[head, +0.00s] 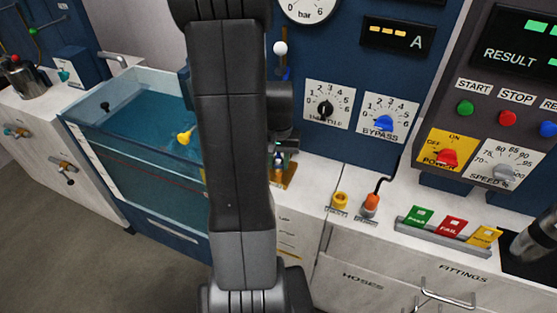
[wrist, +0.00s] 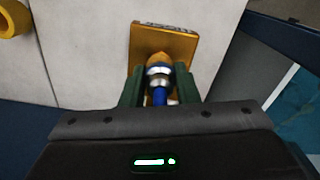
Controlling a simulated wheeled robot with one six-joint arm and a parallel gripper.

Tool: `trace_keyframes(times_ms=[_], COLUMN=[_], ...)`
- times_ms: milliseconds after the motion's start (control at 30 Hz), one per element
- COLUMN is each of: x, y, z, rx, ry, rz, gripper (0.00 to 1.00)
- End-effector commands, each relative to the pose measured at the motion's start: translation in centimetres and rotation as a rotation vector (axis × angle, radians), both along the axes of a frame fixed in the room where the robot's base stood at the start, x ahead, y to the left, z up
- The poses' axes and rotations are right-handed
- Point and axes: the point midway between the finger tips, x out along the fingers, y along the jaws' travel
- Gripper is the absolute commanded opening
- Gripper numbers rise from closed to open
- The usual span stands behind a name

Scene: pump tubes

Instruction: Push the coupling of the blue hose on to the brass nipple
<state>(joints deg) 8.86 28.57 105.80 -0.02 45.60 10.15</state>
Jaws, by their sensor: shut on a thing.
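In the wrist view my gripper (wrist: 158,78) has its dark green fingers closed on the metal coupling (wrist: 158,72) of the blue hose (wrist: 160,97). The coupling's front end lines up with the brass nipple (wrist: 159,58) on its brass plate (wrist: 178,40). The two meet in the picture, and I cannot tell how far the coupling sits over the nipple. In the head view the brass plate (head: 288,178) shows on the bench just right of my arm. My arm hides most of the gripper and the hose there.
A water tank (head: 150,120) with a yellow fitting (head: 185,137) stands left of my arm. A yellow ring socket (head: 340,201) and an orange plug with black cable (head: 371,204) stand to the right. The blue panel with a bypass dial (head: 385,122) rises behind.

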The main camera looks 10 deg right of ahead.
Motion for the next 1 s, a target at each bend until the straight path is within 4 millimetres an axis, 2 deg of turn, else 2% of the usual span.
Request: trace_keyframes(times_ms=[33,67,133,200,467,633,767,1000], x=[0.0,0.0,0.0,0.0,0.0,0.1,0.1,0.1], y=[0.0,0.0,0.0,0.0,0.0,0.0,0.0,0.0], z=[-0.3,-0.3,-0.2,-0.2,-0.1,1.1,3.5,9.1], rx=[0.000,0.000,0.000,0.000,0.000,0.000,-0.001,-0.001], ry=[0.001,0.001,0.001,0.001,0.001,-0.003,-0.006,-0.005], rz=[0.000,0.000,0.000,0.000,0.000,0.000,0.000,0.000], gripper=[0.03,0.30,0.44,0.53,0.53,0.53,0.53,0.53])
